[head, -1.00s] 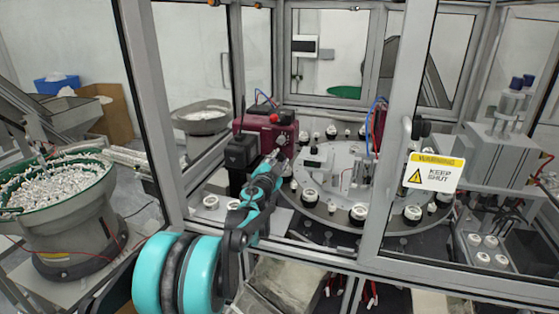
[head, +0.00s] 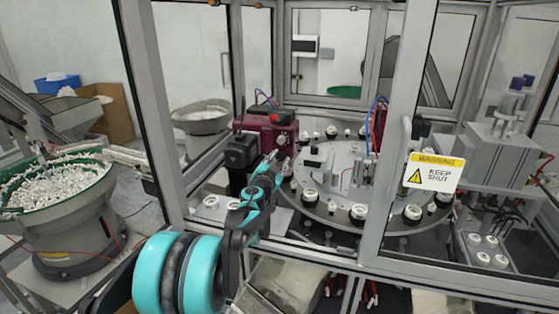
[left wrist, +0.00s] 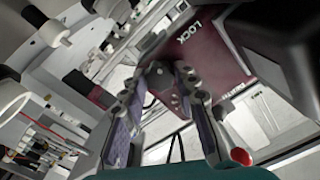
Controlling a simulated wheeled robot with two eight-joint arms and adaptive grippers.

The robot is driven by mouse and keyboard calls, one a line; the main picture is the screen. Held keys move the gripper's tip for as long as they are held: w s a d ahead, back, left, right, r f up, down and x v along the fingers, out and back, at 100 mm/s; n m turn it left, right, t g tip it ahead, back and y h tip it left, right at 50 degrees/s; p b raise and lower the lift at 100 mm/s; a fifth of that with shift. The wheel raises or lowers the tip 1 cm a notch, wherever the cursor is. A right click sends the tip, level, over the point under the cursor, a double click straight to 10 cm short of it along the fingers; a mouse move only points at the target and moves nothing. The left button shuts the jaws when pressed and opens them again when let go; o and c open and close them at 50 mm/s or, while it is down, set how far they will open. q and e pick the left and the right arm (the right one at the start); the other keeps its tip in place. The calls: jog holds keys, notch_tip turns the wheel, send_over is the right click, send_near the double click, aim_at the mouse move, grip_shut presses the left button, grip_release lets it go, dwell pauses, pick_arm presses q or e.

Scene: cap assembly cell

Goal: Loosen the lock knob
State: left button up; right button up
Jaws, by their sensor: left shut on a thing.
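The maroon unit (head: 262,123) stands inside the cell, left of the round table. Its face with the word LOCK (left wrist: 190,32) shows in the left wrist view. My left gripper (head: 277,158) reaches in through the open front of the cell to this unit. In the left wrist view its two fingertips (left wrist: 170,76) are close together at the maroon face, below the LOCK lettering. They are shut on the lock knob, which is mostly hidden between them. How far the knob is turned cannot be told. My right gripper is not in view.
The round indexing table (head: 335,215) with white caps lies right of my gripper. A door frame with a warning sign (head: 434,172) stands at the right. A bowl feeder (head: 65,225) full of white parts is outside at the left. Frame posts stand close to my arm.

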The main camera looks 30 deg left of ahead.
pick_arm(q)
jog(key=o, duration=1.2)
jog(key=shift+f, duration=0.15)
jog(key=shift+c, duration=0.2)
jog(key=shift+s, duration=0.1)
jog(key=v, duration=1.2)
jog(key=shift+a, duration=0.1)
